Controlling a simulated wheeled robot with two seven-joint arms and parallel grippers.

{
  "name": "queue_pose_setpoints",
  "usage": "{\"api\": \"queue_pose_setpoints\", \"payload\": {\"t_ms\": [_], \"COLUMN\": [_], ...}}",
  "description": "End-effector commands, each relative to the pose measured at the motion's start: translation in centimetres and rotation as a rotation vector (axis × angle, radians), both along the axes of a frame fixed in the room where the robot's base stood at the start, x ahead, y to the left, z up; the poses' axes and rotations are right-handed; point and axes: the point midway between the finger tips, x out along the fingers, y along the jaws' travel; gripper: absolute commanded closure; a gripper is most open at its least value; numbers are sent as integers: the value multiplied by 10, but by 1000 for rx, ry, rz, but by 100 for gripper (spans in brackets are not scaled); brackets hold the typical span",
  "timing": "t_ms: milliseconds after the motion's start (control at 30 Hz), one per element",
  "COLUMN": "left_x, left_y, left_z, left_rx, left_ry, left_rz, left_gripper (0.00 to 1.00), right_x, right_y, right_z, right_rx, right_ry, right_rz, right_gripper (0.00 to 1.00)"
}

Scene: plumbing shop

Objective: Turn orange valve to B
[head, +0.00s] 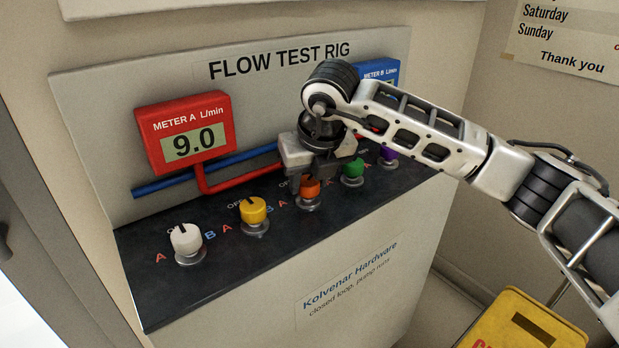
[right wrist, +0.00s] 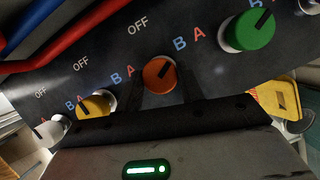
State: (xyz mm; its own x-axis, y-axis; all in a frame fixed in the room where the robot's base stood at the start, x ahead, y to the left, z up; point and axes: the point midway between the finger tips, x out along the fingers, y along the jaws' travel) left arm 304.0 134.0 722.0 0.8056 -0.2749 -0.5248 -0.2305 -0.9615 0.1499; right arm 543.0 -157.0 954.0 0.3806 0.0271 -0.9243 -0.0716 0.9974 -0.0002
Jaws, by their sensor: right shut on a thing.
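The orange valve (head: 309,187) is a round knob on the rig's dark sloping panel, between the yellow and green knobs. My right gripper (head: 306,180) is shut on it from above, covering much of it in the head view. In the right wrist view the orange valve (right wrist: 158,75) sits between the dark fingers. Its black pointer mark slants to the upper right, toward the blue B (right wrist: 180,43) beside it. Red meter A (head: 187,134) reads 9.0. Blue meter B (head: 377,70) is mostly hidden by my right arm. My left gripper is not in view.
White (head: 186,240), yellow (head: 253,211), green (head: 352,172) and purple (head: 388,155) knobs share the panel, with the yellow and green close beside my right gripper. Red and blue pipes run behind them. A yellow sign (head: 520,325) stands at lower right.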

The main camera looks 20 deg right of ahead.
Motion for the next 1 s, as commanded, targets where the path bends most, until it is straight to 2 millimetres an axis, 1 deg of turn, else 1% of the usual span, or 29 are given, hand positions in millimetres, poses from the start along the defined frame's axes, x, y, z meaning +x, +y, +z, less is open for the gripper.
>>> {"api": "queue_pose_setpoints", "payload": {"t_ms": [33, 67, 100, 133, 433, 567, 667, 1000], "left_x": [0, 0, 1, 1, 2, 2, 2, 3], "left_y": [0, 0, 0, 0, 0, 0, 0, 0], "left_z": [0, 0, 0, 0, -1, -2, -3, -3], "left_rx": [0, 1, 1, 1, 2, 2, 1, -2], "left_ry": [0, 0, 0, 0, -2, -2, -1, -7], "left_rz": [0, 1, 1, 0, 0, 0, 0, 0], "left_gripper": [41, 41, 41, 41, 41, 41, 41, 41], "right_x": [1, 1, 1, 1, 0, -4, -10, -42], "right_y": [0, 0, 0, 0, 0, 0, -1, -3], "right_z": [2, 2, 2, 2, 2, 12, 29, 104], "right_rx": [2, 2, 2, 2, 1, 2, 2, 1], "right_ry": [-4, -4, -4, -3, -2, -4, -7, -7], "right_rz": [-2, -2, -2, -2, -1, -1, 1, 0], "right_gripper": [85, 57, 46, 41, 41, 41, 41, 41]}}
